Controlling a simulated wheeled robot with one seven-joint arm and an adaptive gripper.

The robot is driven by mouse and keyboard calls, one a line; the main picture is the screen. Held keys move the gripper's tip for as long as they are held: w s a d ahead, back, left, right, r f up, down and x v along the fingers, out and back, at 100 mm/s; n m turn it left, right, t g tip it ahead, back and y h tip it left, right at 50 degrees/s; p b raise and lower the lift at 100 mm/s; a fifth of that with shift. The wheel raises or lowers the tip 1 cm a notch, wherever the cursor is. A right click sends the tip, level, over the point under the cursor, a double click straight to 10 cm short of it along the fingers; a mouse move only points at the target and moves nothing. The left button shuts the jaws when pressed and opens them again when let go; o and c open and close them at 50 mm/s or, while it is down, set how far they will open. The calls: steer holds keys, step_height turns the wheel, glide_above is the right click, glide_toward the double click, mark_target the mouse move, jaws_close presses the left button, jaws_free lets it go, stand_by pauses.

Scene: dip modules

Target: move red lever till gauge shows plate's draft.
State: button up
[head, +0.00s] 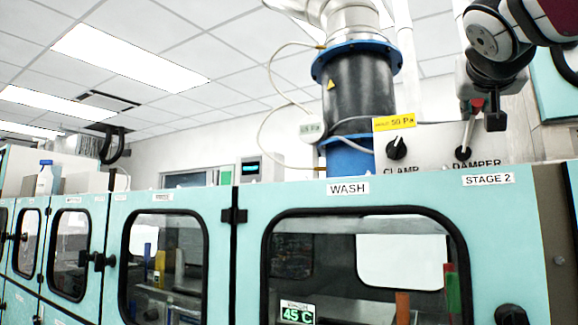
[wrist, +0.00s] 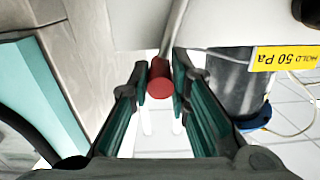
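The lever's red knob (wrist: 159,78) sits between my gripper's fingertips (wrist: 160,82) in the wrist view, with both pads close against its sides. Its pale rod runs up from it. In the head view my gripper (head: 484,112) is at the DAMPER lever (head: 467,135), its red knob mostly hidden. The yellow plate (head: 394,122) reads 50 Pa; in the wrist view, where it is upside down, the plate (wrist: 284,58) reads HOLD 50 Pa. The small pale gauge (head: 310,130) on the duct ends in "5 Pa"; its leading characters are too small to tell.
A black CLAMP knob (head: 397,149) is left of the lever. A black duct (head: 358,92) with blue flanges and a thin hose stands behind. The teal WASH cabinet (head: 400,193) fills the front, with a 45 C display (head: 297,313) behind its window.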

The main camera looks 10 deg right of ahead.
jaws_close()
steer(key=shift+w+a+r+n, duration=0.1)
steer(key=shift+w+a+n, duration=0.35)
steer(key=shift+n, duration=0.3)
steer(key=shift+w+a+r+n, duration=0.1)
steer(key=shift+w+a+n, duration=0.1)
steer(key=shift+a+n, duration=0.45)
steer(key=shift+d+f, duration=0.1)
steer(key=shift+d, duration=0.05)
steer(key=o, duration=0.9)
jaws_free()
steer(key=v, duration=1.2)
